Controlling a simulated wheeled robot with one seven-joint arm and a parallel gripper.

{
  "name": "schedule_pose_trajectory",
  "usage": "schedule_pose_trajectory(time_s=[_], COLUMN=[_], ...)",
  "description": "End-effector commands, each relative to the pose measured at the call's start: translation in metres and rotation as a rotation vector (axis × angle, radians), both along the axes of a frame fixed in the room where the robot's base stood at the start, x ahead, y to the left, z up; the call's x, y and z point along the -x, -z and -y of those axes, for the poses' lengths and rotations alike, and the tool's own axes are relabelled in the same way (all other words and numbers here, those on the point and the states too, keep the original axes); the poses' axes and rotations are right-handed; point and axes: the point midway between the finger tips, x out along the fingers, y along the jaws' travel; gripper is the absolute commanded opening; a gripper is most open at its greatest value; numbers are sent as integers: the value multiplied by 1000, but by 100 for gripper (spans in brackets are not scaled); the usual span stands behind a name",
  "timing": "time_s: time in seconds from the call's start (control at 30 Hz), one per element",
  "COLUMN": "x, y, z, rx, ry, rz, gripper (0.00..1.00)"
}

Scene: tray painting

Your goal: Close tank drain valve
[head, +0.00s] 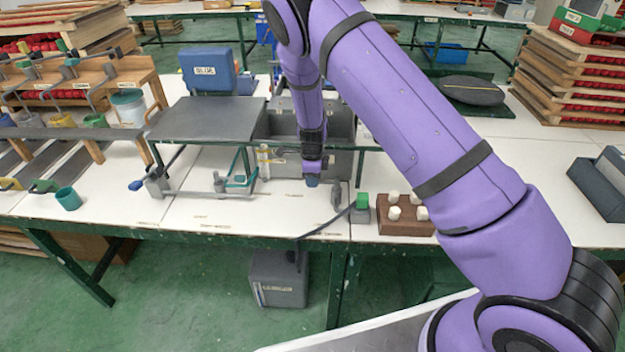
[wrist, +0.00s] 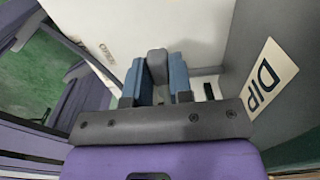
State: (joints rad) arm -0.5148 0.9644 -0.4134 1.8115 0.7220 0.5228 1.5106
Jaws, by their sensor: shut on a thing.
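My gripper (head: 312,180) is low at the front of the grey dip tank (head: 341,124), just above the white table top. In the wrist view its two blue-padded fingers (wrist: 157,80) are shut on a grey valve handle (wrist: 157,63), one finger on each side. The handle is a short, rounded grey piece, and its lower part is hidden between the fingers. The tank wall with a "DIP" label (wrist: 268,80) stands right of the fingers in the wrist view. In the head view my gripper hides the handle, so its angle is unclear there.
A dark flat plate (head: 205,118) on a green frame stands left of the tank. A grey container (head: 279,279) stands under the table.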

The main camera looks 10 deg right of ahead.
Motion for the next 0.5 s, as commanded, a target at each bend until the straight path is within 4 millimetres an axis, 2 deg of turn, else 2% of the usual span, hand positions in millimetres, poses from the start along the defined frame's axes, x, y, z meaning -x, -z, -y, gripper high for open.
schedule_pose_trajectory(time_s=[0.4, 0.43, 0.5], x=[-1, -1, -1], y=[0, 0, 0], z=[0, 0, 0], rx=[-1, -1, -1], ry=[10, 10, 9], rz=[3, 3, 3], gripper=[0, 28, 44])
